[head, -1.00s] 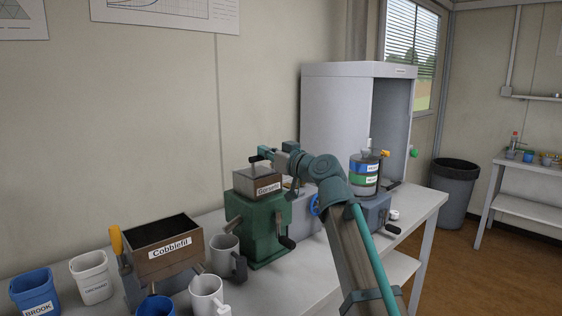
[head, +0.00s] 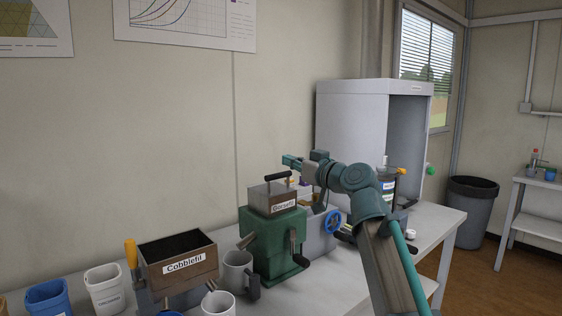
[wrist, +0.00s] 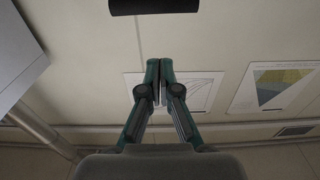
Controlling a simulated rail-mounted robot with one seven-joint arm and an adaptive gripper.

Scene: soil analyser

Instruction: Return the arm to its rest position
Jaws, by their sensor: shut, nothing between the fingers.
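My arm (head: 375,215) rises from the lower right and bends left over the bench. My gripper (head: 288,160) is at its far end, above and just behind the box labelled Gorsefil (head: 270,197). That box has a black bar handle and sits on a green machine with a crank. In the wrist view my gripper (wrist: 159,72) has its fingers together, with nothing between them. A black bar (wrist: 153,6) shows beyond the tips at the top edge, apart from them.
A box labelled Cobblefil (head: 178,262), mugs and tubs stand at the left of the bench. A blue handwheel (head: 333,222) is close to my arm. A tall grey cabinet (head: 350,130) stands behind it. The wall above my gripper is clear.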

